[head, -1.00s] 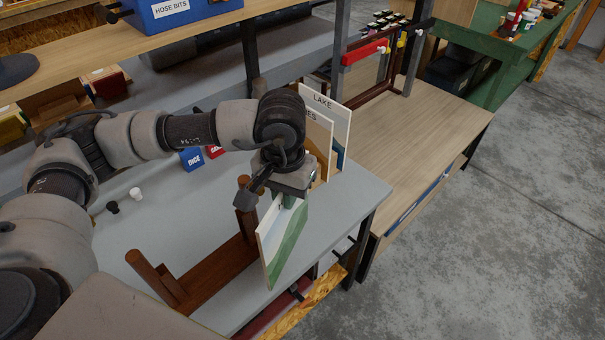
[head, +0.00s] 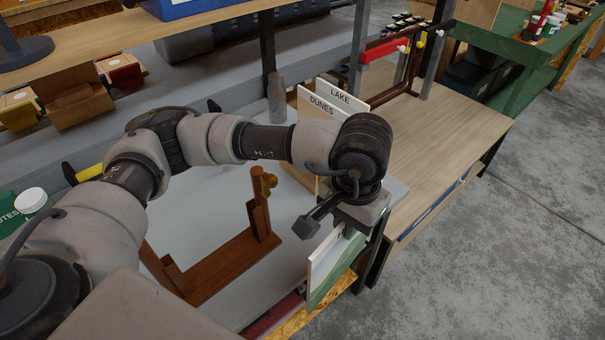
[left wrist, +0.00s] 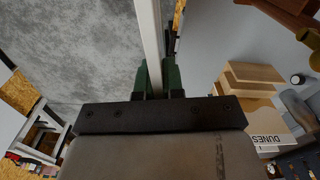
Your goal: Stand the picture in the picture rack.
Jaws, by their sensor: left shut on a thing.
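My left gripper (head: 348,231) is shut on the picture (head: 332,270), a thin panel with a pale edge and a green and pale painted face. It holds the picture upright near the bench's right edge, right of the picture rack (head: 222,268) and apart from it. The rack is dark brown wood with a base bar, upright posts and a brass-coloured knob, and it stands empty on the grey bench. In the left wrist view the picture's pale edge (left wrist: 149,40) runs between the green fingers. My right gripper is not in view.
Upright panels marked DUNES (head: 312,135) and LAKE (head: 341,92) stand behind the gripper. A grey bottle (head: 276,98) stands at the back. A wooden table (head: 450,120) adjoins on the right. Bare grey bench top (head: 205,215) lies behind the rack.

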